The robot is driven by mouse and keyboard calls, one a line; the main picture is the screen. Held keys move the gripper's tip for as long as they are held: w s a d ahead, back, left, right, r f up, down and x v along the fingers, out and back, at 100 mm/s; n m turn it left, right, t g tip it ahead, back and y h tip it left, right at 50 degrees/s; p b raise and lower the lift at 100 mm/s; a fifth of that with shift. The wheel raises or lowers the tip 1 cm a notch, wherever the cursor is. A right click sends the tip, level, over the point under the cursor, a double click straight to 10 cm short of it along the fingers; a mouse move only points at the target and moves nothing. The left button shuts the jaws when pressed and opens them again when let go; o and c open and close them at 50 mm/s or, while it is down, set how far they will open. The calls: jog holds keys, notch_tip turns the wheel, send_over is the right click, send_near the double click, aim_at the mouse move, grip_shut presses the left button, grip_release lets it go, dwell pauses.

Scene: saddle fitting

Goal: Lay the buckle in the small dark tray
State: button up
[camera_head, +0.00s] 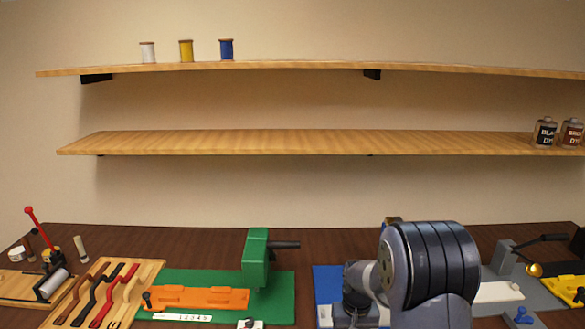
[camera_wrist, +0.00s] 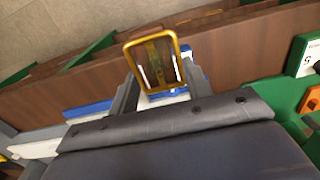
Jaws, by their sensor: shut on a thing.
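The buckle (camera_wrist: 149,38), a brass-yellow rectangular frame, is in the wrist view at the top middle. My gripper (camera_wrist: 158,74) is shut on it, with a grey finger on either side. The buckle is raised toward the camera, above a blue and white surface. In the head view my arm hides the gripper and most or all of the buckle. I cannot make out the small dark tray in either view.
A green mat (camera_head: 283,285) bears a green press (camera_head: 256,258) and an orange fixture (camera_head: 196,298). A wooden rack (camera_head: 146,275) with several handled tools stands left. A blue mat (camera_head: 323,283) lies beside my arm. A brass-tipped fixture (camera_head: 534,269) stands right.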

jog(key=s+f+b, duration=0.5)
jog(key=f+b, duration=0.5)
jog(key=f, duration=0.3)
